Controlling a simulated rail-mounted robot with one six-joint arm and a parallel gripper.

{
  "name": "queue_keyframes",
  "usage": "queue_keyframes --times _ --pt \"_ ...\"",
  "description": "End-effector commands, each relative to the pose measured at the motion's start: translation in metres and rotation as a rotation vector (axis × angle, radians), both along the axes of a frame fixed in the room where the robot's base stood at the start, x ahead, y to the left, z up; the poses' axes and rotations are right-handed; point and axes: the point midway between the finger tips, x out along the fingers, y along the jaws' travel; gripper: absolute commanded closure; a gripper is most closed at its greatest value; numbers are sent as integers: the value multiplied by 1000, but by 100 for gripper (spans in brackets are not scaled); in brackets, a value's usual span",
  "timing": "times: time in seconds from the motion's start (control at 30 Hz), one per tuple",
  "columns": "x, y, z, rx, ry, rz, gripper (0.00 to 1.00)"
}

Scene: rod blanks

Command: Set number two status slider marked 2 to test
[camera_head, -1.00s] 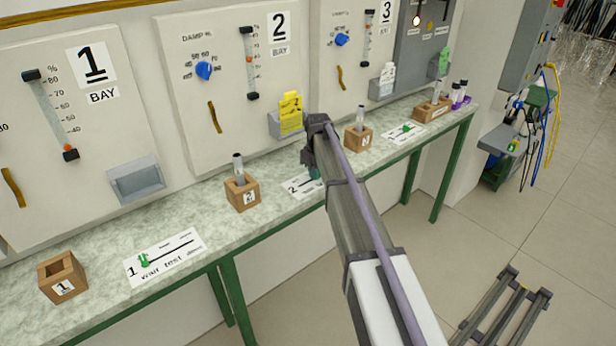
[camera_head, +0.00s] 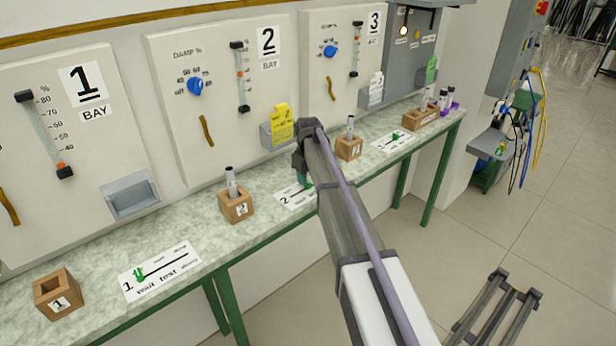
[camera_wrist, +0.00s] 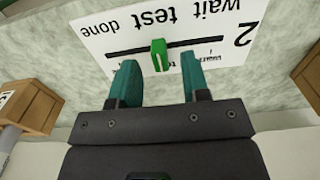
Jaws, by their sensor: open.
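The status card marked 2 (camera_wrist: 95,28) lies on the bench and shows upside down in the wrist view, with the words wait, test and done along a black slot. Its green slider (camera_wrist: 160,55) stands in the middle part of the slot, level with the word test. My gripper (camera_wrist: 160,75) is open, with one teal finger on each side of the slider and a visible gap on both sides. In the head view, my gripper (camera_head: 303,180) is over card 2 (camera_head: 288,200) and hides much of it; a bit of green shows beside the fingers.
Card 1 (camera_head: 180,262) lies at the left, card 3 (camera_head: 385,143) farther right. Wooden blocks stand near card 2: one (camera_head: 237,209) with a rod at its left, another (camera_head: 350,152) at its right. Bay panels rise behind the bench.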

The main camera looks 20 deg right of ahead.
Motion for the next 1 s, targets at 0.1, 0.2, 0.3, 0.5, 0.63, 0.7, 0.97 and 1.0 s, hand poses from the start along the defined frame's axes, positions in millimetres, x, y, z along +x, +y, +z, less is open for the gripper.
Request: queue_keyframes --times 0.1,0.2,0.3,0.5,0.63,0.7,0.97,1.0 --pt "0 0 44 0 0 0 57" --pt "0 0 67 0 0 0 57" --pt "0 0 81 0 0 0 57" --pt "0 0 81 0 0 0 57" --pt "0 0 80 0 0 0 57" --pt "0 0 80 0 0 -23 57" --pt "-177 22 80 0 1 -371 57" --pt "-213 28 80 -1 0 -412 57"
